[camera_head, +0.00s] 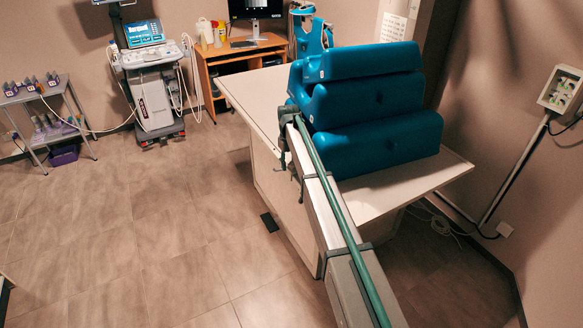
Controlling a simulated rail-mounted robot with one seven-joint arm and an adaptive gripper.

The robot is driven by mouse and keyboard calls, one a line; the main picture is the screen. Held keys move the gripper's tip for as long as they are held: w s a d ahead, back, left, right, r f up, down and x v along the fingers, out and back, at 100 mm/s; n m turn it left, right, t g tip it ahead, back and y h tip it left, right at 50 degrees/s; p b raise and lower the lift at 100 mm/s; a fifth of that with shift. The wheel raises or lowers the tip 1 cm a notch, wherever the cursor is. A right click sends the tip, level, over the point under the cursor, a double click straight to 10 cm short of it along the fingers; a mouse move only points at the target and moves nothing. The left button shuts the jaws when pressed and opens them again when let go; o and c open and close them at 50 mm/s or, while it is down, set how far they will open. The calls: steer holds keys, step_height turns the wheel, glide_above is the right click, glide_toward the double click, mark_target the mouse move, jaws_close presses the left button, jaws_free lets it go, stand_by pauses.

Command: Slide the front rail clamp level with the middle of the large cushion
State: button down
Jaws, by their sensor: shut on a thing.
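The large cushion (376,142) is a teal block, lying on the white table with more teal blocks behind and above it. My arm runs up from the bottom edge, and my gripper (287,116) is at the table's near long side, by the left end of the cushions. The gripper is small and dark here and is shut on the front rail clamp. The clamp is mostly hidden by the gripper and arm, and its outline cannot be told apart. My arm also covers part of the table's near side and the rail.
The white table (440,172) has bare top at its right end and left corner. A desk (208,72) with a monitor, an ultrasound cart (150,92) and a grey trolley (40,95) stand behind at the left. A wall box (563,90) is at the right. The floor at the left is clear.

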steer(key=shift+w+d, duration=0.1)
steer(key=c, duration=0.8)
jaws_free()
steer(key=shift+r, duration=0.1)
step_height(320, 180, up, 12)
